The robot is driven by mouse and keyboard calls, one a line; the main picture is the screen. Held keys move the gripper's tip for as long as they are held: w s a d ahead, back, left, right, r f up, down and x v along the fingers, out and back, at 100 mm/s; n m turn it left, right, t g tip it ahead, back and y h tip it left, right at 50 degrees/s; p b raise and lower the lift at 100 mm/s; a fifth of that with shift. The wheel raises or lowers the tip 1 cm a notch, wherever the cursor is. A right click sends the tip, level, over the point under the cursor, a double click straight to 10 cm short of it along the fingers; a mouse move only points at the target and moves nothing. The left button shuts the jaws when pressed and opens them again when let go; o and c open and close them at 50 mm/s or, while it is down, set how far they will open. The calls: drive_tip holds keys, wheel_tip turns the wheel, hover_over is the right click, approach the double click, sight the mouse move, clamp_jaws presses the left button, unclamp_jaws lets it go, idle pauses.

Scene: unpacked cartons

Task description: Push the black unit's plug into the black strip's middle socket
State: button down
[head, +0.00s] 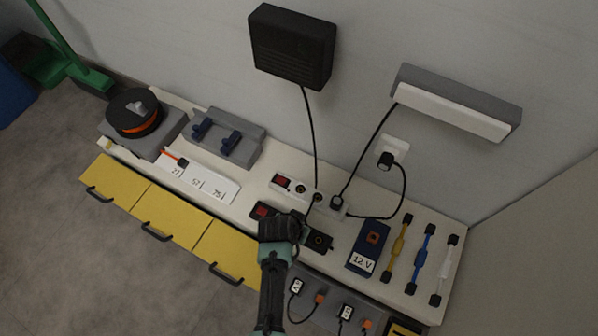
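The black unit (292,48) is a ribbed box on the wall. Its cable (311,130) hangs down past the white strip and runs towards my gripper. The black strip (263,209) lies on the bench top, with a red switch at its left end and a round socket at its right end. My gripper (298,228) is over the middle of this strip, coming from the front. It hides the middle socket and the black unit's plug. I cannot tell whether the fingers are closed on the plug or whether the plug is in the socket.
A white strip (283,183) lies behind the black one, with another black plug (337,202) at its right end. A wall outlet (394,149) has a plug and looping cable. A blue 12 V box (368,247) and several coloured leads stand right. Yellow drawers (170,218) are front left.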

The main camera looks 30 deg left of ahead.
drive_tip(key=shift+f, duration=0.65)
idle(1.4)
drive_tip(key=shift+c, duration=1.9)
unclamp_jaws()
drive_tip(key=p+v, duration=0.9)
drive_tip(key=v, duration=0.4)
drive_tip(key=shift+w, duration=0.1)
